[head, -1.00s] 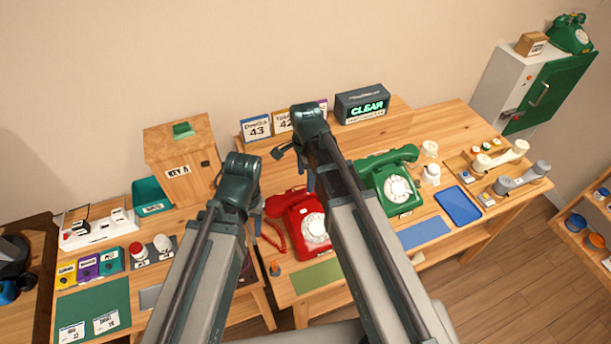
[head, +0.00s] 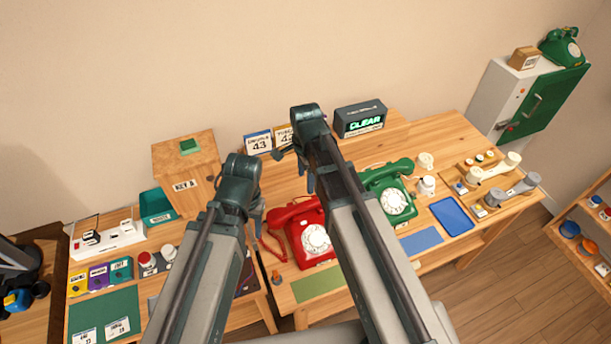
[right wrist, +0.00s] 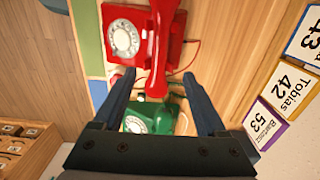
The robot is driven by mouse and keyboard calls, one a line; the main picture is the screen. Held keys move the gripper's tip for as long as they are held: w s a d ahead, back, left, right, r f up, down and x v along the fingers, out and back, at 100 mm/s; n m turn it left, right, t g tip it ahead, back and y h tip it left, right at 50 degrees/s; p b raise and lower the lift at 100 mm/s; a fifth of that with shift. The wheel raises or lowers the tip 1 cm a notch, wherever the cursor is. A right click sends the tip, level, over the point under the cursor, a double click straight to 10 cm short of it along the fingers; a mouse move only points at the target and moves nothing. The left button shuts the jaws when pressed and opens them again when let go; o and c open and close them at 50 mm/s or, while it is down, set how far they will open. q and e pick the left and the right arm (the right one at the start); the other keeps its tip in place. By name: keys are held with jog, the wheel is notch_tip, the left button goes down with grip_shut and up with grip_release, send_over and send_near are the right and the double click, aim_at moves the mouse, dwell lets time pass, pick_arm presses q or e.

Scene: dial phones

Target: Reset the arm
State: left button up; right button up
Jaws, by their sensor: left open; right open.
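My left gripper (head: 257,212) is in front of the table in the head view, left of the red phone, open and empty. My right gripper (head: 295,165) is open and empty, above the table behind the red phone. The red dial phone (head: 308,236) stands on the table, partly covered by my right arm. The green dial phone (head: 392,193) stands to its right. In the right wrist view, the red phone (right wrist: 125,38) and the green phone (right wrist: 150,118) show below and between the open fingers (right wrist: 160,84).
A display box (head: 360,119) reading CLEAR stands at the back beside numbered cards (head: 258,142). A wooden KEY A box (head: 186,170) is at the left. A white cabinet (head: 505,95) stands at the far right.

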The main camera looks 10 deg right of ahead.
jog(key=s+a+f+n+b, duration=0.2)
jog(key=s+n, duration=0.5)
jog(key=n, duration=0.2)
jog(key=s+a+f+n+h+b, duration=0.1)
jog(key=s+a+f+n+b, duration=0.2)
jog(key=s+n, duration=0.3)
jog(key=shift+s+a+n, duration=0.25)
jog(key=shift+s+n, duration=0.15)
jog(key=shift+n, duration=1.9)
jog(key=shift+f, duration=0.1)
